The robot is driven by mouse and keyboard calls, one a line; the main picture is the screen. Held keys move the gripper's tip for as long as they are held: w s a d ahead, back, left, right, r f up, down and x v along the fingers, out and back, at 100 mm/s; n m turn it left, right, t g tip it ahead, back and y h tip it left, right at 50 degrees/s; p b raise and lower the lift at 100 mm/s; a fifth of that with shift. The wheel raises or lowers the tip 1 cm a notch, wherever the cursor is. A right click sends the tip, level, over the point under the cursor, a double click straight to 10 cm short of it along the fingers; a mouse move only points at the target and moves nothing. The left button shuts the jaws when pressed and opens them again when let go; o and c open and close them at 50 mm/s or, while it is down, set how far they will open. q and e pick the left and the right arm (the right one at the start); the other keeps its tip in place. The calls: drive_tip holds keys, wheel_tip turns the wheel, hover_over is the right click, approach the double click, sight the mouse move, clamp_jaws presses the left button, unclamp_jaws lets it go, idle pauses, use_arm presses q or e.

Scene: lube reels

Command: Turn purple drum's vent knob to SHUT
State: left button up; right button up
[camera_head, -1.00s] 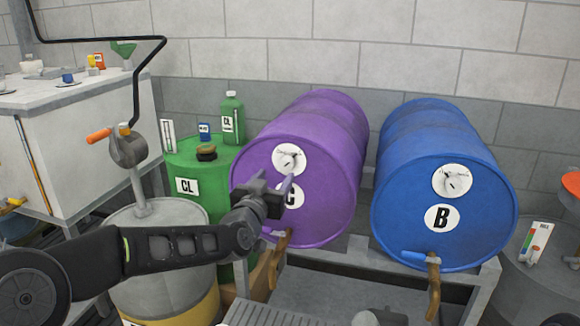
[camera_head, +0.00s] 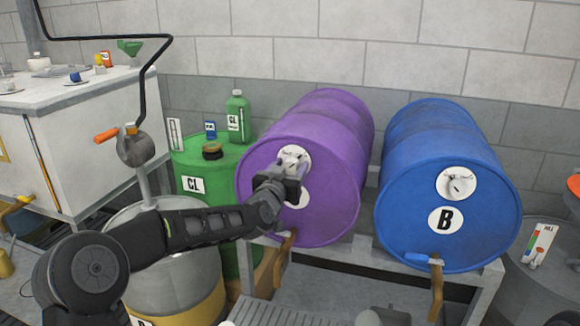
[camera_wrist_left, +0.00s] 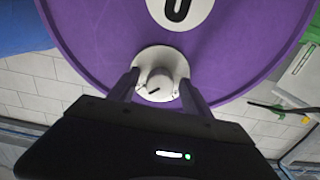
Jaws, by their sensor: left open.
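The purple drum (camera_head: 315,125) lies on its side on a rack, its round end facing me. Its vent knob sits on a white round plate (camera_head: 295,157), partly hidden by my gripper in the head view. In the left wrist view the vent knob (camera_wrist_left: 159,83) is a pale round knob with a dark pointer mark; the lettering on its plate is too small to read. My left gripper (camera_wrist_left: 158,88) is open, with one finger on each side of the knob and gaps showing. It also shows in front of the drum in the head view (camera_head: 296,170). My right gripper is not in view.
A blue drum (camera_head: 440,130) marked B lies to the right with its own knob (camera_head: 458,184). A tap handle (camera_head: 284,258) hangs below the purple drum. A green drum (camera_head: 205,170), a green bottle (camera_head: 238,118) and a crank pump (camera_head: 135,148) stand left.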

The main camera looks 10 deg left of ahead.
use_arm(q)
drive_tip(key=shift+c, duration=0.5)
clamp_jaws()
drive_tip(key=shift+f+n+b, duration=0.15)
drive_tip(key=shift+n+b, duration=0.55)
drive_tip(key=shift+b, duration=0.35)
drive_tip(key=n+b, duration=0.6)
drive_tip(key=b, duration=0.1)
drive_tip(key=shift+n, duration=0.3)
drive_tip(key=n+b, duration=0.3)
drive_tip(key=n, duration=0.2)
drive_tip(key=n+b, duration=0.2)
drive_tip(key=n, duration=0.3)
